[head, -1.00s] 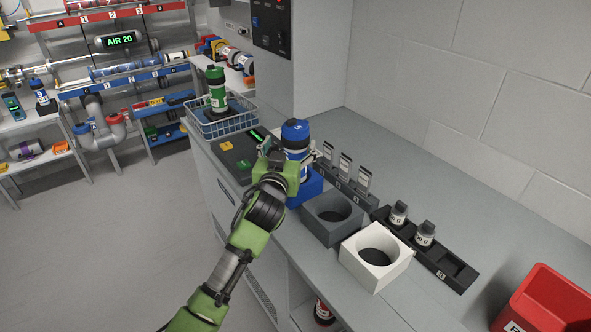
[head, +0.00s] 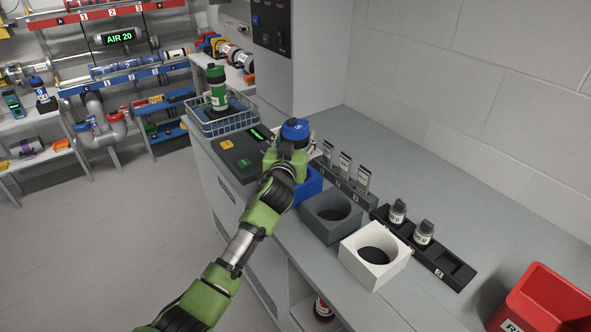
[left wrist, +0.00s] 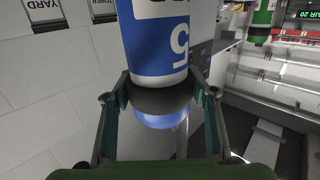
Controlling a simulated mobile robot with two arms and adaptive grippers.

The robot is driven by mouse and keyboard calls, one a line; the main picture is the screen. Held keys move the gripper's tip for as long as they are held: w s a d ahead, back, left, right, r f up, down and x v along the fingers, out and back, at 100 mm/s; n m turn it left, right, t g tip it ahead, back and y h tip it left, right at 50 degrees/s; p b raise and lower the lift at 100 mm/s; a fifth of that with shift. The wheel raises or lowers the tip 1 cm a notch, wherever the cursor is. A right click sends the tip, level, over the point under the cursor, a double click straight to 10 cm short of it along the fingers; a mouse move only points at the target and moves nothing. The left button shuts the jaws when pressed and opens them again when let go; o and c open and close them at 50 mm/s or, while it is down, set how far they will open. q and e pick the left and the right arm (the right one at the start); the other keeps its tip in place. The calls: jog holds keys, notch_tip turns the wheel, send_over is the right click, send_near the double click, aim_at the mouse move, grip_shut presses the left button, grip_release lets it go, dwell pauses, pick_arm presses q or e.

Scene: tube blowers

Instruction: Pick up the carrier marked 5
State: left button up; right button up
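The carrier marked 5 (head: 295,129) has a blue cap with a 5 on it. It stands upright over the blue holder (head: 312,184) on the counter; its foot is hidden behind my left gripper. In the left wrist view the carrier (left wrist: 157,45) shows a white and blue body with a large 5, a dark collar and the blue cap. My left gripper (head: 288,155) is at the carrier. In the left wrist view its fingers (left wrist: 161,95) lie on both sides of the dark collar and appear to touch it. My right gripper is not in view.
A dark grey holder (head: 318,221) and a white holder (head: 349,252) stand empty to the right. Behind are upright tags (head: 345,165) and a black rack (head: 459,269) with small bottles. A wire basket (head: 222,126) holds a green carrier (head: 218,92). A red bin (head: 548,300) is at right.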

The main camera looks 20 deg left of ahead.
pick_arm(q)
jog(key=shift+r, duration=0.2)
jog(key=c, duration=0.5)
jog(key=shift+o, duration=0.2)
jog(key=shift+w+r, duration=0.1)
